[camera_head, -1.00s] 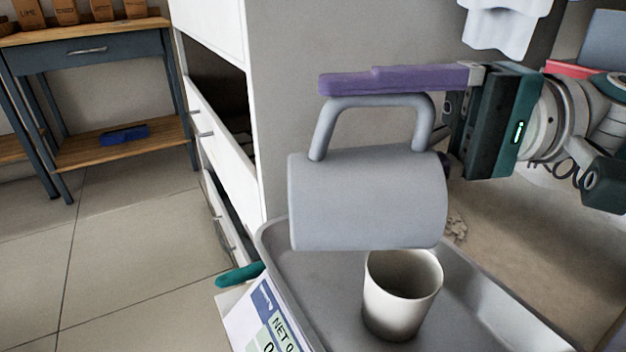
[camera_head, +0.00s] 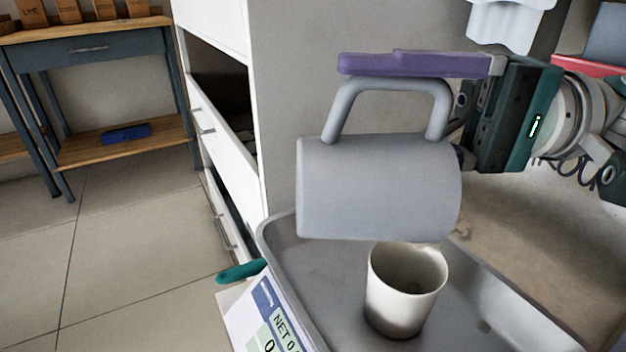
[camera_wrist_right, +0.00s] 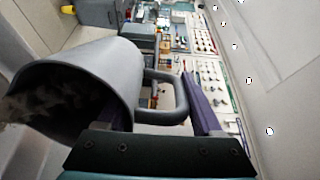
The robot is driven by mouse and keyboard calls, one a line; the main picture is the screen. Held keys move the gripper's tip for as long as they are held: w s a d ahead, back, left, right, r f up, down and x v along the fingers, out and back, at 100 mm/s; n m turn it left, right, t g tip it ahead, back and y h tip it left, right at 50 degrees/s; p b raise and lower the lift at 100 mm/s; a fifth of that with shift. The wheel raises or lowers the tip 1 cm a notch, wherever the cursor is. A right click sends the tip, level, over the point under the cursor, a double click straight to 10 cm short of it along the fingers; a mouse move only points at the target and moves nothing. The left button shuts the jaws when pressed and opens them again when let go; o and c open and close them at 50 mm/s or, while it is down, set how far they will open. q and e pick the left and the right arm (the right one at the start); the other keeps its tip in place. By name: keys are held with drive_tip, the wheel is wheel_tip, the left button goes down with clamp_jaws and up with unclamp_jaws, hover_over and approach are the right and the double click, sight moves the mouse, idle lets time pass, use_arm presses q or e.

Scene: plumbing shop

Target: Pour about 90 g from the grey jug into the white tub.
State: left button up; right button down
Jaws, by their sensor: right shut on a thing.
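The grey jug (camera_head: 380,188) is tipped onto its side with its handle up, just above the white tub (camera_head: 405,295). My right gripper (camera_head: 415,66) is shut on the jug's handle, with its purple fingers along it. In the right wrist view, the jug (camera_wrist_right: 100,70) shows its open mouth at the left, with rough grey-brown material inside. The tub stands upright in a grey metal tray (camera_head: 315,265). Its inner wall shows, but its bottom is hard to make out. My left gripper is not in view.
A display panel reading "NET 0" (camera_head: 272,315) stands at the tray's near left, its last digits cut off. A teal handle-like thing (camera_head: 241,271) lies beside the tray. A white drawer cabinet (camera_head: 225,130) stands behind. A wooden-topped table (camera_head: 90,30) is farther left.

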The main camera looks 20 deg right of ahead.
drive_tip(key=shift+s+d+r+y+b, duration=0.15)
drive_tip(key=shift+d+y+b, duration=0.15)
drive_tip(key=shift+d+b, duration=0.1)
idle(0.5)
drive_tip(key=shift+a, duration=0.1)
drive_tip(key=shift+a+p, duration=0.1)
drive_tip(key=shift+p, duration=0.2)
drive_tip(key=shift+w+a+f+h+p, duration=0.2)
drive_tip(key=shift+w+a+h+p, duration=0.1)
drive_tip(key=shift+a+h+p, duration=0.2)
drive_tip(key=shift+s+d, duration=0.1)
drive_tip(key=shift+d, duration=0.1)
drive_tip(key=shift+s+d+r+y+b, duration=0.1)
drive_tip(key=shift+d+y+b, duration=0.25)
drive_tip(key=shift+b, duration=0.25)
idle(0.5)
drive_tip(key=shift+s+d+r+y+b, duration=0.15)
drive_tip(key=shift+d+r+y+b, duration=0.05)
drive_tip(key=shift+d+y+b, duration=0.2)
idle(0.7)
